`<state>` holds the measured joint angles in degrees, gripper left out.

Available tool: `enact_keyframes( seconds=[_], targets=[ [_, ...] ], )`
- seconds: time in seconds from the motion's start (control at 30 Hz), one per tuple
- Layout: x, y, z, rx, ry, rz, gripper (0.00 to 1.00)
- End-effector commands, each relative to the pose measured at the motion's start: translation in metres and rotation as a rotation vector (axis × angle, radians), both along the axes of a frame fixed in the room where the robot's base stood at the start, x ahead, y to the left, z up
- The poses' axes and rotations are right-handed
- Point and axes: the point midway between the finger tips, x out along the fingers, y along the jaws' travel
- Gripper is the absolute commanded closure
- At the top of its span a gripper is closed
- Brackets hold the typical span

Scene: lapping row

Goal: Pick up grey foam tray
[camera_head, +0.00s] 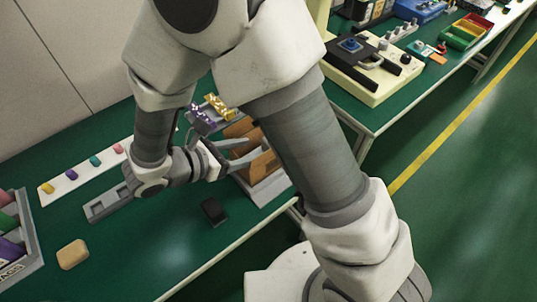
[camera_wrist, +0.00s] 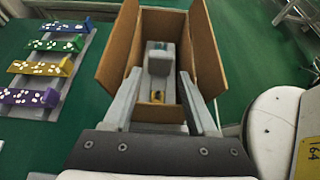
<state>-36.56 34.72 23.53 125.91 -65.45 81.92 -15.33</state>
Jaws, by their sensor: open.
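A brown cardboard box (camera_wrist: 205,55) with raised flaps stands open under my gripper in the wrist view. Inside it is a grey piece (camera_wrist: 160,65) that could be the grey foam tray, with small yellow and teal bits by it. My gripper (camera_wrist: 159,76) is open, its fingers over the box opening on either side of the grey piece; I see no contact. In the head view my gripper (camera_head: 252,151) reaches into the box (camera_head: 240,130) from the left, and the inside is mostly hidden. A flat grey tray (camera_head: 99,210) also lies on the bench, left of the box.
A rack of purple and yellow dotted pieces (camera_head: 207,115) stands behind the box; it is at left in the wrist view (camera_wrist: 60,65). A black block (camera_head: 214,211), a tan block (camera_head: 73,254) and a white strip with coloured pieces (camera_head: 75,178) lie on the green bench.

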Motion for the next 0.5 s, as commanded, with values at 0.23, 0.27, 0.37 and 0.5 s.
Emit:
enact_keyframes(
  seconds=[0.23, 0.27, 0.37, 0.5],
  targets=[
    [0.017, -0.027, -0.019, -0.002, 0.001, -0.006, 0.42],
    [0.020, -0.030, -0.021, -0.001, 0.000, -0.004, 0.42],
    [0.025, -0.038, -0.026, 0.000, 0.000, -0.003, 0.42],
    [0.028, -0.042, -0.028, -0.001, 0.001, -0.002, 0.42]
  ],
)
